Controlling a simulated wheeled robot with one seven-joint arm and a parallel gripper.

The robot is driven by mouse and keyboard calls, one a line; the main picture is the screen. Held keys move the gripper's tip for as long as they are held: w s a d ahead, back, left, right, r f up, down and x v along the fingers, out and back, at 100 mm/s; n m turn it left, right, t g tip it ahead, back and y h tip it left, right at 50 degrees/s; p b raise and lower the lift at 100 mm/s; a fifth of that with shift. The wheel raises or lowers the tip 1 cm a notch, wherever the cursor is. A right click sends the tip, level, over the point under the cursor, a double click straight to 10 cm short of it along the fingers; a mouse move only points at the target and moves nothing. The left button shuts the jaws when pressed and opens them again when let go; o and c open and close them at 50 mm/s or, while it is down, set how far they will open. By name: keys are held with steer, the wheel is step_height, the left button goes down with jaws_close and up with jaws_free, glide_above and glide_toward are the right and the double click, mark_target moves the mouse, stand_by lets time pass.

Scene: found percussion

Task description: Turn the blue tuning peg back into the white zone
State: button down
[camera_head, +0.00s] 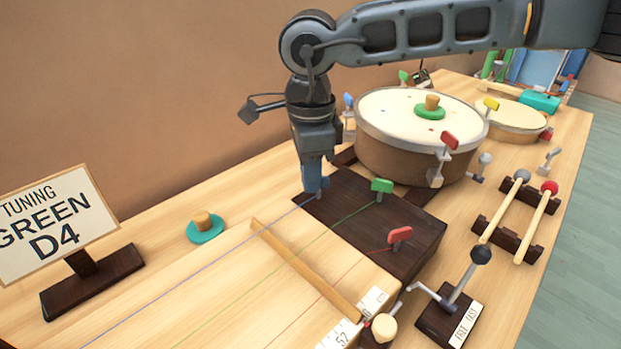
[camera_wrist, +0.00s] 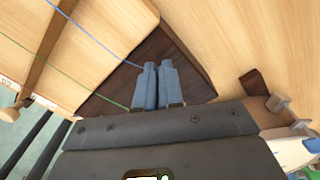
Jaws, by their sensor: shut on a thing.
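My gripper (camera_head: 314,184) reaches straight down at the far left corner of the dark wooden peg block (camera_head: 345,205). Its fingers are shut on the blue tuning peg, which they hide almost wholly. The blue string (camera_head: 215,258) runs up to this spot. In the wrist view, the closed fingers (camera_wrist: 158,72) stand over the dark block (camera_wrist: 118,88), with the blue string (camera_wrist: 95,38) ending beside them. No white zone shows around the blue peg, and I cannot tell its angle.
The green peg (camera_head: 381,187) and red peg (camera_head: 400,236) stand on the same block. A large drum (camera_head: 400,150) stands close behind. A lever stand (camera_head: 455,305) and two mallets (camera_head: 520,215) are to the right.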

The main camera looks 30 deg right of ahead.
steer(key=shift+r+n, duration=0.1)
steer(key=shift+n, duration=0.4)
steer(key=c, duration=1.3)
jaws_free()
steer(key=shift+r, duration=3.85)
steer(key=shift+s, duration=0.1)
